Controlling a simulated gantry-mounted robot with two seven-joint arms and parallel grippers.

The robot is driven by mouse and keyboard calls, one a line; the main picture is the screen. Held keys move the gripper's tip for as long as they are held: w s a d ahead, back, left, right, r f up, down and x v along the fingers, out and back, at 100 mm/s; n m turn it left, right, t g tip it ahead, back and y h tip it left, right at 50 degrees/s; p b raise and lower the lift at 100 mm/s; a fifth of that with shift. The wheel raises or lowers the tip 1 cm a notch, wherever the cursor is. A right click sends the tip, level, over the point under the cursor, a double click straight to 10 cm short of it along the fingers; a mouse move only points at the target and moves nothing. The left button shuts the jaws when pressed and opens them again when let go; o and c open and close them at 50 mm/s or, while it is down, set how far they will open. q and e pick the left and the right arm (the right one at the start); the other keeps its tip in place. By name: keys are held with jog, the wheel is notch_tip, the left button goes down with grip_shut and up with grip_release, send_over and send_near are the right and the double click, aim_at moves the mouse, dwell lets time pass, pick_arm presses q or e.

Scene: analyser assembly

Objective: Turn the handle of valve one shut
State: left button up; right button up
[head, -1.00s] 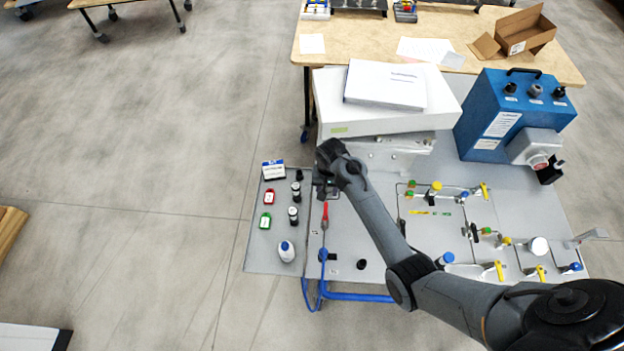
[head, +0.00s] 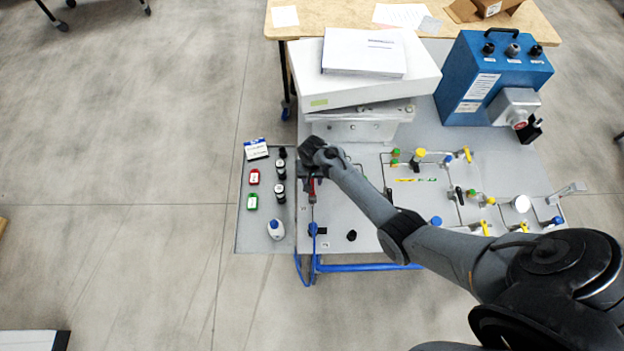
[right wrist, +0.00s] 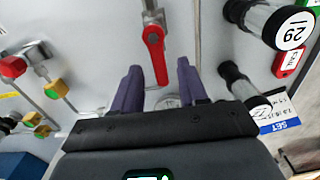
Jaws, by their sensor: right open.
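The red valve handle (head: 312,190) stands near the left part of the grey panel, on a pipe line above a blue-handled fitting (head: 313,230). In the right wrist view the red handle (right wrist: 154,50) lies lengthwise, its free end pointing at the gap between my fingers. My right gripper (head: 311,180) is over the top end of the handle in the head view and partly hides it. My left gripper is not in view.
Black-capped cylinders (head: 281,172), red and green tags (head: 252,190) and a white bottle (head: 276,230) stand left of the handle. A white box (head: 340,88) is behind my gripper. Several yellow-handled valves and a blue device (head: 480,85) are to the right.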

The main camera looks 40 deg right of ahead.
grip_shut()
dwell(0.3)
